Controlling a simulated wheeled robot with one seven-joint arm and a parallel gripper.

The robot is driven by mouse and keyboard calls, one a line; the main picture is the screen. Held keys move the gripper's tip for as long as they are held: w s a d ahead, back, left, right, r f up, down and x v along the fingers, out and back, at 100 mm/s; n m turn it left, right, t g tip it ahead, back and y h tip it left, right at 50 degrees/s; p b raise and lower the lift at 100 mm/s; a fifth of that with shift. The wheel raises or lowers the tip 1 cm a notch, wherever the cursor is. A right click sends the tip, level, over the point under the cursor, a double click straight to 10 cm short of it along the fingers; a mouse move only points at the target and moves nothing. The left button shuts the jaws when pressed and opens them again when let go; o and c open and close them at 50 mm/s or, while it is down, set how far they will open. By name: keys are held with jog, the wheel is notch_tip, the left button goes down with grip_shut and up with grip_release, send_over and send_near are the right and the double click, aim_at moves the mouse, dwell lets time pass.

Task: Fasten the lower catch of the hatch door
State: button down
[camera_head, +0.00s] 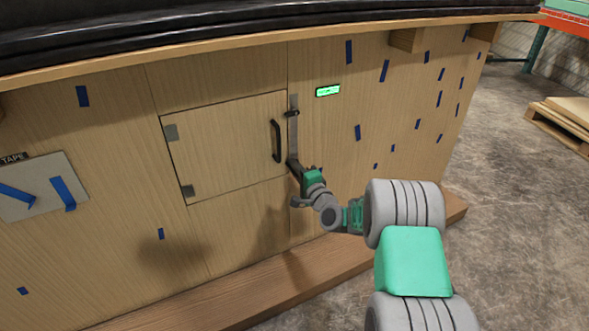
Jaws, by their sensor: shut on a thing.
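The hatch door (225,145) is a wooden panel, flush with the console front as far as I can see. It has a black pull handle (276,141) at right and two grey hinges at left. The upper catch (292,113) is a small dark piece on a grey metal strip at the door's right edge. My gripper (293,167) is at the lower end of that strip, shut on the lower catch, which is mostly hidden by the fingers. I cannot tell the lower catch's position.
A lit green display (328,91) is right of the upper catch. A wooden ledge (240,300) runs along the console's foot, and a black padded edge (200,35) overhangs above. Bits of blue tape dot the front. Floor at right is clear up to a pallet (560,125).

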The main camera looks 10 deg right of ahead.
dwell(0.4)
jog(key=c, duration=1.5)
grip_release()
jog(key=shift+o, duration=0.2)
jog(key=p+v, duration=0.1)
jog(key=v, duration=0.6)
jog(key=shift+s+p, duration=0.35)
jog(key=shift+s, duration=0.05)
jog(key=shift+d, duration=0.15)
